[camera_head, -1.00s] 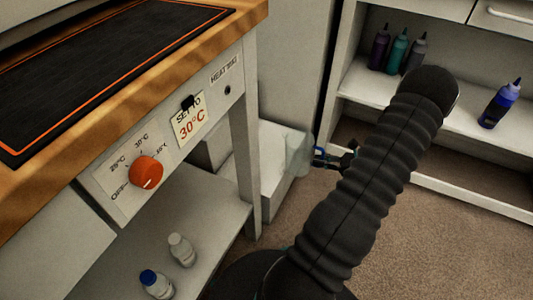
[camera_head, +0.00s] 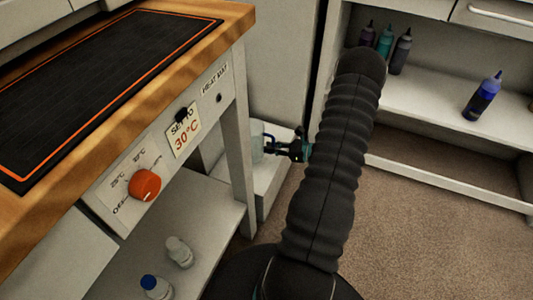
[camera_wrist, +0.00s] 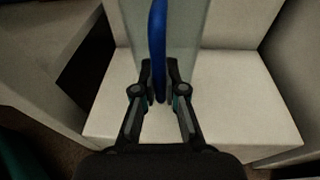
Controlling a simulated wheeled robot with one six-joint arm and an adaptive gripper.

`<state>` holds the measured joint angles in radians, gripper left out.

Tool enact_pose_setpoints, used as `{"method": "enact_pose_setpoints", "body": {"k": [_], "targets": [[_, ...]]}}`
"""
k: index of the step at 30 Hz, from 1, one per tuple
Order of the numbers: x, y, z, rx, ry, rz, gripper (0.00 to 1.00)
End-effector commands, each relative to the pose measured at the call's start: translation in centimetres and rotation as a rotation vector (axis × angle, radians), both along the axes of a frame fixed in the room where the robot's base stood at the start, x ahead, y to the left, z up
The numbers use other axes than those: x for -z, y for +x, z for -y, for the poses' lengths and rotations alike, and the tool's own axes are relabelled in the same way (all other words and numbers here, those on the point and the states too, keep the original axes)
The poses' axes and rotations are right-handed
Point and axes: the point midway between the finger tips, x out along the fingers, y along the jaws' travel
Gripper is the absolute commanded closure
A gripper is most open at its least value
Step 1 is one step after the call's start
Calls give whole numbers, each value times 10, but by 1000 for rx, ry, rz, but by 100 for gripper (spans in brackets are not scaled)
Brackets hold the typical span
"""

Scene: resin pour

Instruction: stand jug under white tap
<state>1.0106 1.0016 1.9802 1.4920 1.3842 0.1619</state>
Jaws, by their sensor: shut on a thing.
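The jug is a clear, greyish vessel with a blue handle. In the head view the jug (camera_head: 257,142) is small and partly hidden behind the bench leg. In the wrist view its clear body (camera_wrist: 186,45) and its blue handle (camera_wrist: 158,45) rise at the top middle. My gripper (camera_head: 272,146) is shut on the handle. Its fingers also show in the wrist view (camera_wrist: 160,88), one on each side of the handle. The jug is over or in front of a low white ledge; I cannot tell if it touches it. No tap is in view.
A wooden bench (camera_head: 225,28) with a black heat mat (camera_head: 95,85) and an orange knob (camera_head: 145,184) stands at left. Its leg (camera_head: 240,165) is close to the jug. The low white ledge (camera_head: 272,180) is beside it. A shelf (camera_head: 430,105) with several bottles stands at right.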

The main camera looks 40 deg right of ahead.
Motion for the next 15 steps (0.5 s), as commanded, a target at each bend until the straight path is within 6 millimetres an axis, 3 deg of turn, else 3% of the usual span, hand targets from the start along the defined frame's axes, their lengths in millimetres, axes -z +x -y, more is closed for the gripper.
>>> {"method": "enact_pose_setpoints", "body": {"k": [8, 15], "targets": [[5, 15, -11, -1, 1, -1, 100], [33, 14, -11, -2, 2, -1, 100]]}}
